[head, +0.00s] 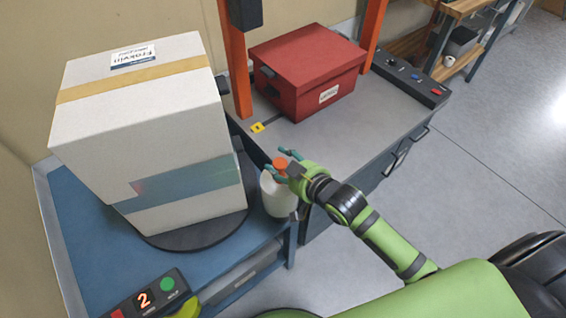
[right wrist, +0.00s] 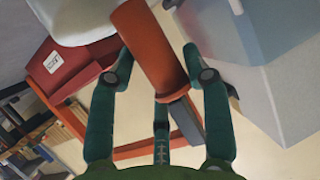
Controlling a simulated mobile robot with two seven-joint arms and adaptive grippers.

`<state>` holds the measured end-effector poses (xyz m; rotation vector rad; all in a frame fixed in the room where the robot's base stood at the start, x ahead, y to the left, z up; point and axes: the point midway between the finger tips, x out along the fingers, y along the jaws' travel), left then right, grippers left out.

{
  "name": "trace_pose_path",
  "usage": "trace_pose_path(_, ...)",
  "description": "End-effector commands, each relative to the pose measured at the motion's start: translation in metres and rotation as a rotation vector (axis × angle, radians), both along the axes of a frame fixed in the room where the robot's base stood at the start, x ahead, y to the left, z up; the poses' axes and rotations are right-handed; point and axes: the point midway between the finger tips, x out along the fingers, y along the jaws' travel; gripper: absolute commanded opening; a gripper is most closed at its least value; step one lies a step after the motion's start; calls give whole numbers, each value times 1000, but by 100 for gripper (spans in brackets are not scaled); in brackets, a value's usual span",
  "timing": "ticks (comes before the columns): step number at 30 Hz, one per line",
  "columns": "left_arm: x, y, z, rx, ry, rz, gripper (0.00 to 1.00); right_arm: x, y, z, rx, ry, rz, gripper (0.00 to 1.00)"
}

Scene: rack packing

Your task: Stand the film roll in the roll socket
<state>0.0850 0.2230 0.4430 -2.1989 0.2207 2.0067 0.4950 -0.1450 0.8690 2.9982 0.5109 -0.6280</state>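The film roll (head: 278,197) is a white cylinder with an orange core end (head: 281,163) sticking up from its top. It looks upright in the head view, by the right edge of the blue table. My right gripper (head: 277,166) has its teal fingers around the core end. In the right wrist view the orange core (right wrist: 150,50) lies between the fingers of the right gripper (right wrist: 158,52), and the white roll (right wrist: 85,22) is at the top. I cannot tell whether the fingers press on the core. The roll's base is partly hidden. I cannot make out the roll socket. My left gripper is out of view.
A large taped carton (head: 140,130) stands on a dark round turntable (head: 195,237) on the blue table (head: 75,240). A red box (head: 308,70) sits on the grey bench (head: 350,130) between orange posts. A control box (head: 150,298) showing 2 is at the front.

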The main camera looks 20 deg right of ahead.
Motion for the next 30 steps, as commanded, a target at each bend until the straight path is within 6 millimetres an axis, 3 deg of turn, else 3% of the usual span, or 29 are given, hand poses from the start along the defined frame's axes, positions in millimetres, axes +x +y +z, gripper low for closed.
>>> trace_pose_path(14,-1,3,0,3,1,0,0,-7,-3,-2,-3,11,-1,70)
trace_pose_path(30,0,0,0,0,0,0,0,-92,-33,41,-2,5,0,70)
